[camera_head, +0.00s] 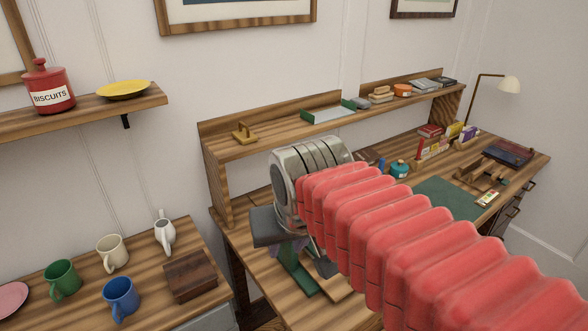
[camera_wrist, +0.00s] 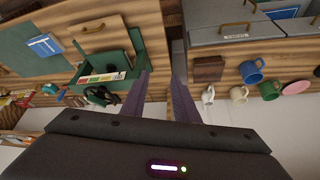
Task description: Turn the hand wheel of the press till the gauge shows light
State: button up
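The press is green; in the head view its base (camera_head: 297,272) shows on the desk below my gripper, and my arm hides much of the rest. In the wrist view the green press (camera_wrist: 117,62) stands left of my fingers. A pale gauge strip with coloured parts (camera_wrist: 101,77) shows on it; I cannot read its pointer. A dark round part that looks like the hand wheel (camera_wrist: 98,95) sits by the strip. My gripper (camera_wrist: 162,78) is open and empty, with its fingers apart beside the press. It also shows in the head view (camera_head: 297,247), partly hidden.
A dark wooden box (camera_head: 190,275), white jug (camera_head: 165,232), cream mug (camera_head: 112,253), green mug (camera_head: 62,279) and blue mug (camera_head: 122,297) stand on the left cabinet. A raised shelf (camera_head: 270,137) runs behind the desk. A green mat (camera_head: 447,198) lies on the desk's right part.

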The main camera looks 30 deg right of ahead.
jog(key=s+a+f+n, duration=0.2)
jog(key=s+a+f, duration=0.1)
jog(key=s+f, duration=0.1)
jog(key=shift+s+a+y, duration=0.15)
jog(key=shift+s+y, duration=0.25)
jog(key=shift+s, duration=0.4)
